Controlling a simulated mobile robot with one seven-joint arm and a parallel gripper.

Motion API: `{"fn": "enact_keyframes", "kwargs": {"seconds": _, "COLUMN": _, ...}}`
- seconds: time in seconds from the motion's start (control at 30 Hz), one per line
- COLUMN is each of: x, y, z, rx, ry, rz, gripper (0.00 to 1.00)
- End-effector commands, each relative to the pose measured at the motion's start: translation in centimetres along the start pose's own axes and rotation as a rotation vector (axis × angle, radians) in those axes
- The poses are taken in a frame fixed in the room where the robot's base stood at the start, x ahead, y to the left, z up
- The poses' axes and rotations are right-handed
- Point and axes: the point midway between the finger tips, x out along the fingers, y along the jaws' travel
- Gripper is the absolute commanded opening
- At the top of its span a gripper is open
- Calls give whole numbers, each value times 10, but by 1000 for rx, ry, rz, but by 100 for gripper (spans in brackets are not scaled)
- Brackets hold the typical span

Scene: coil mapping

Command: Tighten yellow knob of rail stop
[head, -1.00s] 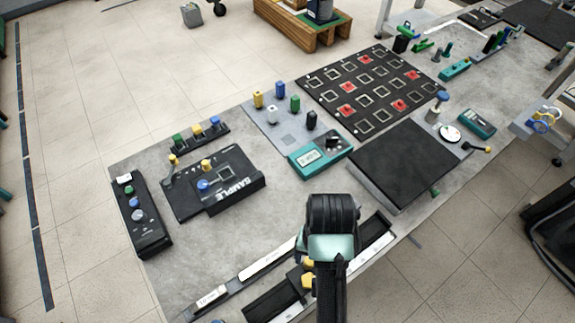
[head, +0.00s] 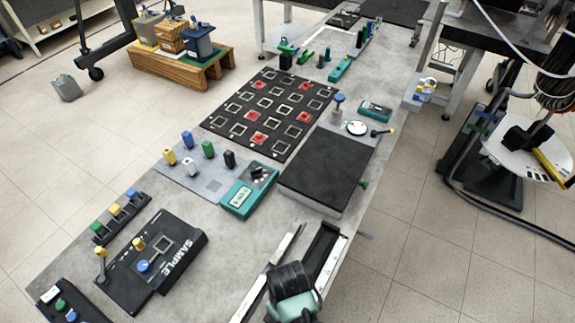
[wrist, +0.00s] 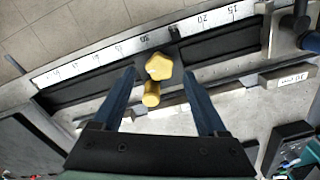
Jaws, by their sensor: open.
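The yellow knob (wrist: 158,66) of the rail stop has a lobed head and shows in the middle of the wrist view. A second, smaller yellow knob (wrist: 151,95) shows just below it. The stop sits on a dark rail with a white numbered scale (wrist: 105,55); its black pointer (wrist: 175,33) lies at the scale. My gripper (wrist: 159,73) is open, with its blue fingers either side of the lobed knob and visible gaps to it. In the head view the rail (head: 318,262) runs along the table's front edge; my arm hides the stop there.
A blue-topped part (wrist: 303,30) stands at the rail's right end in the wrist view. In the head view, a black plate (head: 328,165), a teal meter (head: 247,190) and the SAMPLE fixture (head: 190,245) stand on the table behind the rail.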

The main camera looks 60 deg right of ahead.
Motion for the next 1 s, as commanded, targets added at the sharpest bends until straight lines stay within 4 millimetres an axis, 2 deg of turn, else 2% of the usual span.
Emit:
{"fn": "enact_keyframes", "kwargs": {"seconds": 0.1, "x": 15, "y": 0, "z": 0, "rx": 0, "ry": -1, "rz": 0, "gripper": 75}}
{"fn": "enact_keyframes", "kwargs": {"seconds": 0.23, "x": 25, "y": 0, "z": 0, "rx": 0, "ry": -1, "rz": 0, "gripper": 75}}
{"fn": "enact_keyframes", "kwargs": {"seconds": 0.6, "x": 29, "y": 0, "z": 0, "rx": 0, "ry": 1, "rz": 1, "gripper": 75}}
{"fn": "enact_keyframes", "kwargs": {"seconds": 1.0, "x": 28, "y": 0, "z": 0, "rx": 0, "ry": 1, "rz": 1, "gripper": 3}}
